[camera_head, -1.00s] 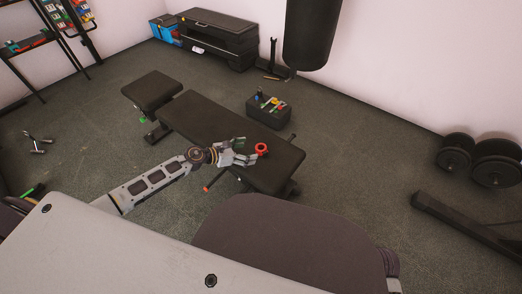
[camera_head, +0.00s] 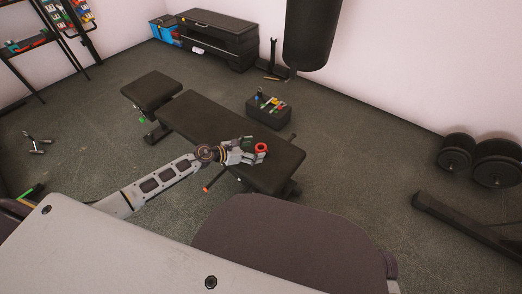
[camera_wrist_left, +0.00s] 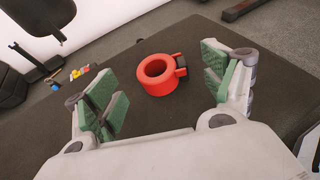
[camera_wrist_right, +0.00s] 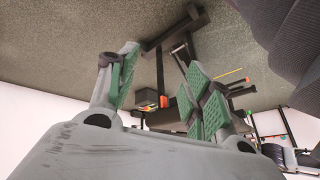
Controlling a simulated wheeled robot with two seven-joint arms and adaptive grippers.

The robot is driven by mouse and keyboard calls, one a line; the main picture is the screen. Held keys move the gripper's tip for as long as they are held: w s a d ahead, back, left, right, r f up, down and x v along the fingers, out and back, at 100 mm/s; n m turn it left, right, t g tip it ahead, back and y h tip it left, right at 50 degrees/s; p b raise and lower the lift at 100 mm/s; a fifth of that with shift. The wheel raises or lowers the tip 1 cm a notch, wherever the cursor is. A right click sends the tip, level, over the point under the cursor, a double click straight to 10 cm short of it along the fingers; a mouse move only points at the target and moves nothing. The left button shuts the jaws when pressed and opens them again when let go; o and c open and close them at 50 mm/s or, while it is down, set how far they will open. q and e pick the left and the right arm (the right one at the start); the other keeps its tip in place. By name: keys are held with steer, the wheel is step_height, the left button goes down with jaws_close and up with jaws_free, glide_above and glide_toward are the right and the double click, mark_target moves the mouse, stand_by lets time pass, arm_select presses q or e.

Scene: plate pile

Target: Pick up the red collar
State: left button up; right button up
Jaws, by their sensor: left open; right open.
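The red collar (camera_head: 261,147) is a thick ring with a small dark-and-red clamp tab. It lies on the black bench pad (camera_head: 205,122), near the pad's right end. My left gripper (camera_head: 254,149) is open right at the collar. In the left wrist view the collar (camera_wrist_left: 157,75) sits between and a little beyond the open green-padded fingers (camera_wrist_left: 163,87), with gaps on both sides. My right gripper (camera_wrist_right: 158,85) is open and empty in its own wrist view, away from the collar. It does not show in the head view.
A dark box of small coloured items (camera_head: 268,111) stands on the floor behind the bench. A punching bag (camera_head: 308,35) hangs at the back. A dark rounded pad (camera_head: 290,245) fills the near foreground.

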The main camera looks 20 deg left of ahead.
arm_select(q)
steer(key=shift+x, duration=1.15)
steer(key=shift+w+d+b, duration=0.15)
steer(key=shift+d+b, duration=0.05)
steer(key=shift+b, duration=0.1)
arm_select(e)
steer(key=shift+s+a+f, duration=0.1)
steer(key=shift+s+f, duration=0.1)
steer(key=shift+f, duration=0.4)
steer(key=shift+s+a+f, duration=0.1)
steer(key=shift+s+f, duration=0.1)
steer(key=shift+f, duration=0.4)
steer(key=shift+w+d+r, duration=0.1)
steer(key=shift+w+r, duration=0.05)
arm_select(q)
steer(key=c, duration=1.3)
steer(key=shift+o, duration=0.2)
arm_select(e)
steer(key=shift+w+r, duration=0.15)
steer(key=shift+w, duration=0.1)
steer(key=shift+s, duration=0.1)
